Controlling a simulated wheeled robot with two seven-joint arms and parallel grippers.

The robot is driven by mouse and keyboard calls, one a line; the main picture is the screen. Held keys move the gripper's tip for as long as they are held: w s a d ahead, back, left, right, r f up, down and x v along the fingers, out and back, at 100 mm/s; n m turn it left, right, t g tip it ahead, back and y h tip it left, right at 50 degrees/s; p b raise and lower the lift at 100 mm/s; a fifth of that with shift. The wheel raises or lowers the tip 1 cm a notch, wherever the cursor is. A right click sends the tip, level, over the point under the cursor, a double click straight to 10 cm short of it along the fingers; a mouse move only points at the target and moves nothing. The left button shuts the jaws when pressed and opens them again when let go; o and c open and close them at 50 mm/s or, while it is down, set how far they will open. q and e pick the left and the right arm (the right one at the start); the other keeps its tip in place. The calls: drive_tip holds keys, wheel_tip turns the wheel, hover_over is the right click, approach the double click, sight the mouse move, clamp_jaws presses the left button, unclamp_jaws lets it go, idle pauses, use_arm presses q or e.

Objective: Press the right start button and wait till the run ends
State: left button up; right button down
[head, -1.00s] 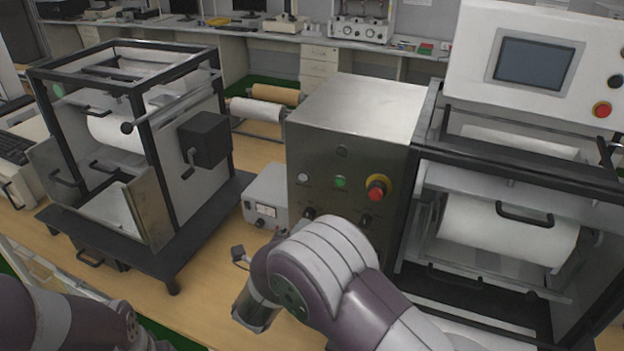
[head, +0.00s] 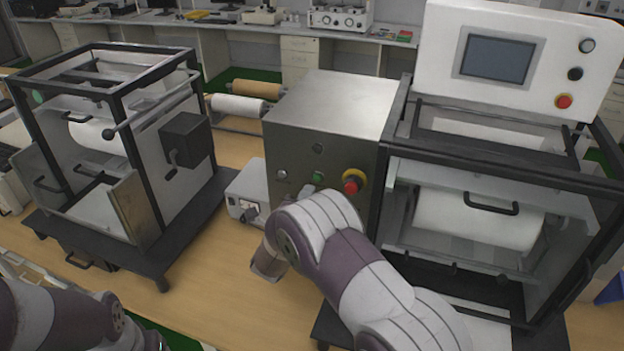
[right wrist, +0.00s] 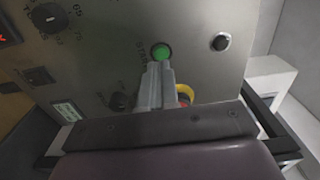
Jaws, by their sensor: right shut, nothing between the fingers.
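The steel control box (head: 330,115) stands left of the right-hand machine. Its front carries a green button (head: 318,176), also seen in the right wrist view (right wrist: 161,52) with lettering beside it that looks like START. A red knob on a yellow collar (head: 352,185) is to its right. My right gripper (right wrist: 158,72) is shut and empty, its fingertips just below the green button in the right wrist view. I cannot tell whether they touch it. In the head view my right arm mostly hides this gripper. My left arm shows at lower left; its gripper is not visible.
The right machine (head: 480,215) holds a white roll under a panel with a screen (head: 495,58). A black-framed machine (head: 125,165) stands at left. A small grey box (head: 245,190) sits beside the control box. Bare wooden tabletop (head: 215,290) lies in front.

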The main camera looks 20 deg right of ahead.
sight(317, 179)
drive_tip(key=p+x, duration=0.1)
drive_tip(key=x, duration=0.1)
drive_tip(key=shift+w+d+r, duration=0.15)
drive_tip(key=shift+w+d, duration=0.05)
drive_tip(key=shift+d, duration=0.05)
drive_tip(key=shift+w+d, duration=0.35)
drive_tip(key=shift+w, duration=0.1)
drive_tip(key=shift+f, duration=0.2)
